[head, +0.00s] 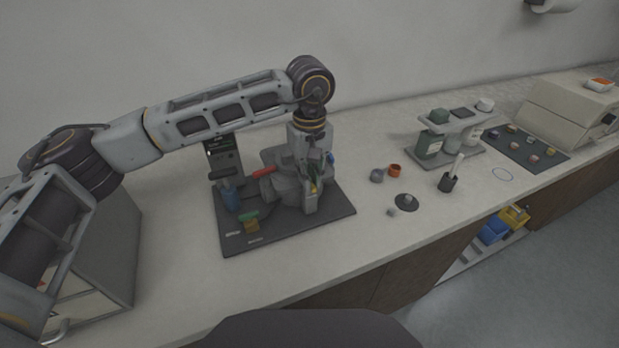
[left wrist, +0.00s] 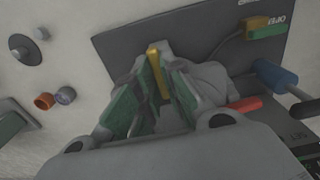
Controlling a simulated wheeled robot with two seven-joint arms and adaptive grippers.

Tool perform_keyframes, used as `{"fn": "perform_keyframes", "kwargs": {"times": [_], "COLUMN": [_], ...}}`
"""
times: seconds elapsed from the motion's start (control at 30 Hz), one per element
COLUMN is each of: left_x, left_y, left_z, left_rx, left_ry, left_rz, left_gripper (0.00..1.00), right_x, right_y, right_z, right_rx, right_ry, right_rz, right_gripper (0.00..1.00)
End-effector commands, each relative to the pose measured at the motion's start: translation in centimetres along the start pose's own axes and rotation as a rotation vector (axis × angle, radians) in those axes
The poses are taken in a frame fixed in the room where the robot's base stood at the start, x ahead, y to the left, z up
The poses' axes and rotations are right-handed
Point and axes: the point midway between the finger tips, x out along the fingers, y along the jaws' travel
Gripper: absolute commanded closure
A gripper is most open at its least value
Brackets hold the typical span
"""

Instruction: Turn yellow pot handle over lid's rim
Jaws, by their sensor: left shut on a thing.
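The mounting press (head: 283,185) is a grey machine on a dark base plate (head: 245,240). My left gripper (head: 314,190) points down at the right part of the press. In the left wrist view its green-padded fingers (left wrist: 152,95) are on both sides of a yellow handle (left wrist: 155,68), and the gripper is shut on it. Only a sliver of the yellow handle (head: 314,187) shows in the head view. The lid and its rim are mostly hidden behind the gripper, so I cannot tell how the handle lies against the rim. My right gripper is out of view.
A red handle (head: 263,173) and a blue handle (head: 231,198) stick out of the press's left side. A green and yellow piece (head: 250,218) is at the plate's front left. An orange ring (head: 394,169) and small grey parts lie to the right. The front counter is clear.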

Motion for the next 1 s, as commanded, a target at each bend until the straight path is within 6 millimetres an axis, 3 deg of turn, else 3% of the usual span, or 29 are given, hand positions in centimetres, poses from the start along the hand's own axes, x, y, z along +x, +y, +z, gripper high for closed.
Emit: {"fn": "perform_keyframes", "kwargs": {"times": [0.57, 0.6, 0.73, 1.0], "left_x": [-0.25, -0.25, -0.18, -0.08], "left_y": [0.06, 0.06, 0.04, 0.02], "left_z": [-0.15, -0.14, -0.10, -0.04], "left_rx": [0.019, 0.019, 0.020, 0.020], "left_ry": [0.004, 0.004, 0.003, 0.001], "left_rz": [0.004, 0.004, 0.003, 0.001], "left_gripper": [1.00, 0.84, 0.68, 0.68], "right_x": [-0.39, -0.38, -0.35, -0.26], "right_y": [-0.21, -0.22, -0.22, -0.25], "right_z": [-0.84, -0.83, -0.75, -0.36], "right_rx": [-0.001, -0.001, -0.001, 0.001], "right_ry": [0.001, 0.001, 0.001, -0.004], "right_rz": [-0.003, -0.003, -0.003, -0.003], "right_gripper": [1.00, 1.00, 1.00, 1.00]}}
